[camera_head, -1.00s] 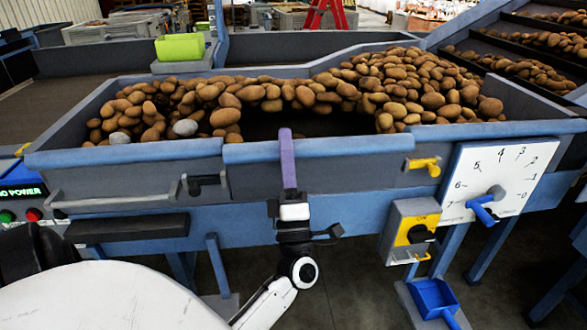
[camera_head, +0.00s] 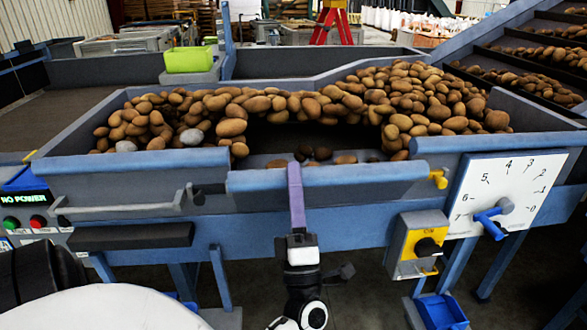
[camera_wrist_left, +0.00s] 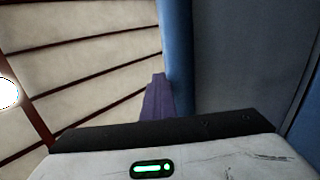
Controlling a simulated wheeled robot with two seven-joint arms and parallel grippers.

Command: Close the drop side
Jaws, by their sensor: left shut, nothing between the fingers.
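The drop side (camera_head: 325,178) is the middle front panel of the potato trough, with a rounded blue rim. It leans outward with its rim lower than the fixed front rim at the left (camera_head: 135,165). Potatoes show through the gap behind it. My left gripper (camera_head: 296,185) is shut and empty, its purple fingers upright in front of the drop side and overlapping the rim. In the left wrist view the purple fingers (camera_wrist_left: 156,100) are beside the blue rim (camera_wrist_left: 178,60); contact is hard to tell. A yellow latch (camera_head: 439,179) is at the drop side's right end. My right gripper is not in view.
A dial plate (camera_head: 510,190) with a blue lever and a yellow switch box (camera_head: 418,243) are on the frame to the right.

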